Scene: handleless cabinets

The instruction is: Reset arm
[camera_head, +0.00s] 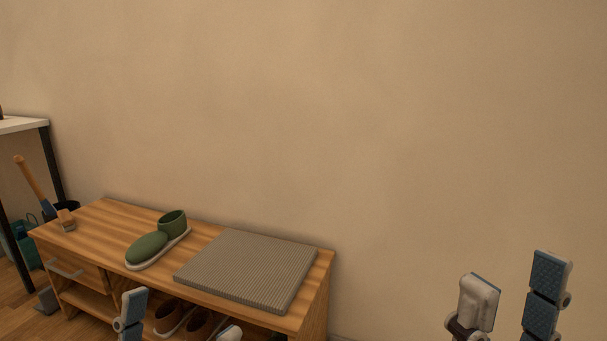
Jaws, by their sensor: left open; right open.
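My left gripper (180,318) shows at the bottom of the head view, in front of the wooden shoe bench (98,228). Its two fingers are apart, with brown shoes on the shelf behind seen between them; it holds nothing that I can see. My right gripper (511,295) is at the bottom right, in front of the bare wall. Its fingers are spread and nothing is between them. Most of both arms is below the frame.
Brown shoes (199,323) sit on the shelf below. A white-topped table (22,125) stands at the left. The wall's right side is clear.

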